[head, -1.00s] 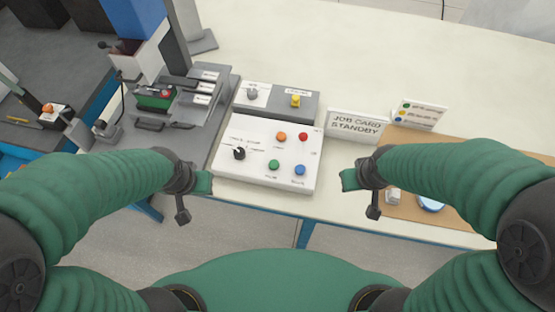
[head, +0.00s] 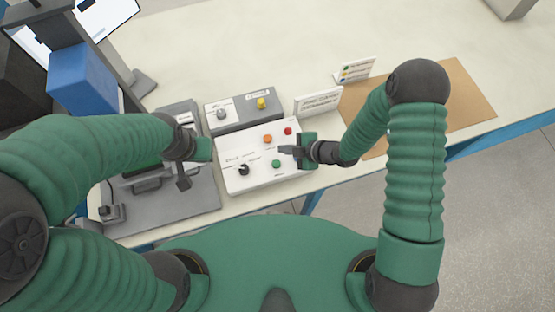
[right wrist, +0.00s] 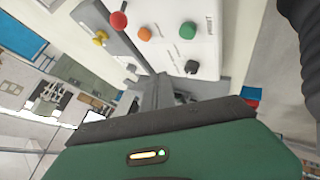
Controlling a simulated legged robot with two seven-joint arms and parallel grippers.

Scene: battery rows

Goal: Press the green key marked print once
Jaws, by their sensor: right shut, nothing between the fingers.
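The green key (head: 276,163) is a round button on the sloping white control panel (head: 225,181), in the lower row. It also shows in the right wrist view (right wrist: 187,30). My right gripper (head: 284,150) is shut and empty over the panel's right part. In the head view its fingertips lie just above and right of the green key, apart from it in the picture; their height above the panel is hard to tell. The blue button is hidden behind this gripper.
Orange (head: 267,139) and red (head: 288,131) buttons and a black knob (head: 243,169) share the panel. A grey box (head: 239,122) with a yellow knob (head: 261,103) stands behind. A job card sign (head: 318,101) stands to the right.

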